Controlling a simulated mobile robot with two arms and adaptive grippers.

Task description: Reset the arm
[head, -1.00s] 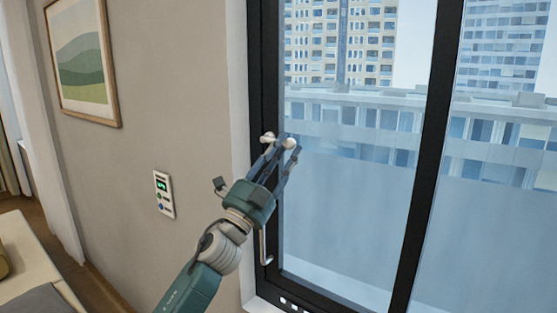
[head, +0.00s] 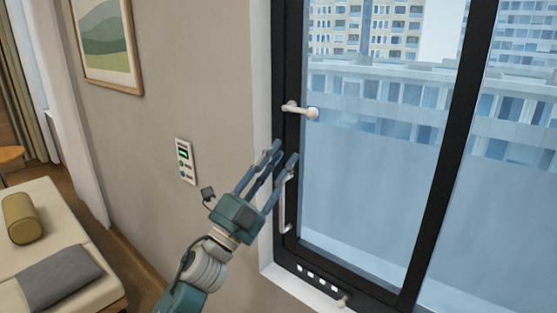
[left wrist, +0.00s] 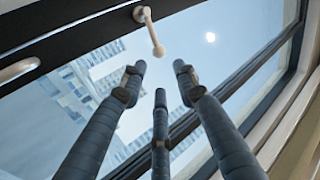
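My left gripper (head: 283,154) is in front of the window's left frame, its three fingers apart and nothing between them. The fingers also show in the left wrist view (left wrist: 158,75), spread and empty. A pale window handle (head: 300,110) sticks out from the dark frame just above the fingertips, apart from them. It also shows in the left wrist view (left wrist: 150,28), beyond the fingertips. My right gripper is in neither view.
A pale vertical pull bar (head: 284,208) is on the frame beside my left fingers. A wall panel (head: 185,161) and a picture (head: 104,42) are on the wall left. A bed (head: 60,232) with a cushion (head: 22,218) stands lower left.

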